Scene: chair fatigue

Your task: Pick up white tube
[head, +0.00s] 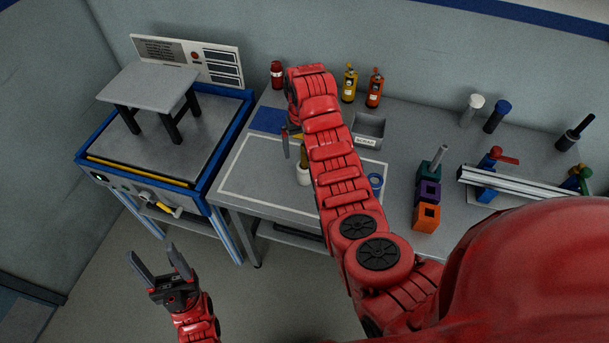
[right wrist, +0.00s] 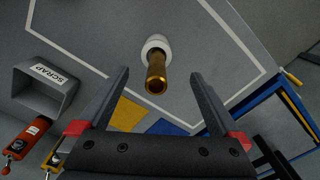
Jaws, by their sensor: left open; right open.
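A pale tube with a white top (head: 473,108) stands upright at the back right of the bench, left of a blue one (head: 497,115). A small white round holder (head: 303,175) with a brass tube upright in it stands on the outlined area of the bench. In the right wrist view the brass tube (right wrist: 156,76) shows between the fingers of my right gripper (right wrist: 160,72), which is open. I cannot tell whether they touch. In the head view my right arm partly hides this spot. My left gripper (head: 152,248) is open and empty, low at the left, in front of the bench.
A grey SCRAP bin (head: 370,128) and red and yellow bottles (head: 349,84) stand at the back. Stacked coloured blocks (head: 428,192) and a metal rail (head: 515,184) are on the right. A blue-framed stand (head: 205,145) with a small grey table (head: 150,85) is at left.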

